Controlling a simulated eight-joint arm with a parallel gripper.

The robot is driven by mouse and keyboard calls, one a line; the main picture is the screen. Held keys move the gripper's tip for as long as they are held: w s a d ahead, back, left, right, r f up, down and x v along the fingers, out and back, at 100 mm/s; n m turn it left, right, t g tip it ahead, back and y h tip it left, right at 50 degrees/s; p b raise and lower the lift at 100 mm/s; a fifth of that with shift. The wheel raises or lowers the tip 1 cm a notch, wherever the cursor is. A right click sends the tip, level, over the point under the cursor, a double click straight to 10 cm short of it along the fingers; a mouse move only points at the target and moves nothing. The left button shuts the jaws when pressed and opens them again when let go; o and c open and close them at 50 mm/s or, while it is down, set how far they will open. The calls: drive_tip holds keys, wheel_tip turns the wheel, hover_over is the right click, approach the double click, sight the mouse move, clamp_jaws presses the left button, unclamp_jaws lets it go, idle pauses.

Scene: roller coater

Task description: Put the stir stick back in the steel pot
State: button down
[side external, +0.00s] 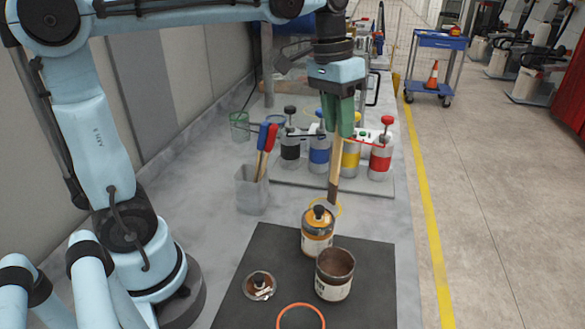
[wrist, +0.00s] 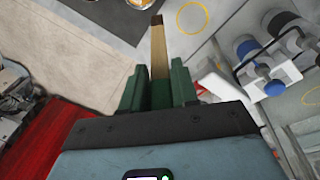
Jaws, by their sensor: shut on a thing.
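My gripper (side external: 339,128) with green fingers is shut on the stir stick (side external: 334,183), a flat wooden stick with a dark lower end. The stick hangs about upright below the fingers, above and behind the pots. In the wrist view, the stick (wrist: 159,50) juts out from between the fingers of my gripper (wrist: 158,88). The open steel pot (side external: 334,286) has a pale label and a brown inside, and stands on the dark mat (side external: 265,250). The pot is in front of the stick's lower end, apart from it. The pot's bottom inside is hidden.
A second pot (side external: 317,243) with an orange top and black knob stands just behind the open one. A round lid (side external: 260,290) and an orange ring (side external: 300,308) lie on the mat. A clear cup (side external: 251,194) holds red- and blue-handled tools. Several colour-labelled bottles (side external: 350,158) stand behind.

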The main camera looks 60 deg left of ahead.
wheel_tip(320, 180, up, 18)
drive_tip(key=s+a+m, duration=0.9)
drive_tip(key=s+a, duration=0.4)
drive_tip(key=a, duration=0.2)
wheel_tip(320, 180, down, 11)
drive_tip(key=t, duration=0.1)
drive_tip(key=shift+s+a, duration=0.15)
drive_tip(key=shift+a, duration=0.05)
drive_tip(key=shift+f, duration=0.15)
drive_tip(key=s+a+x, duration=0.1)
drive_tip(key=x, duration=0.8)
drive_tip(key=shift+s+a+f, duration=0.15)
drive_tip(key=shift+s+f, duration=0.05)
drive_tip(key=shift+f, duration=0.45)
idle(0.6)
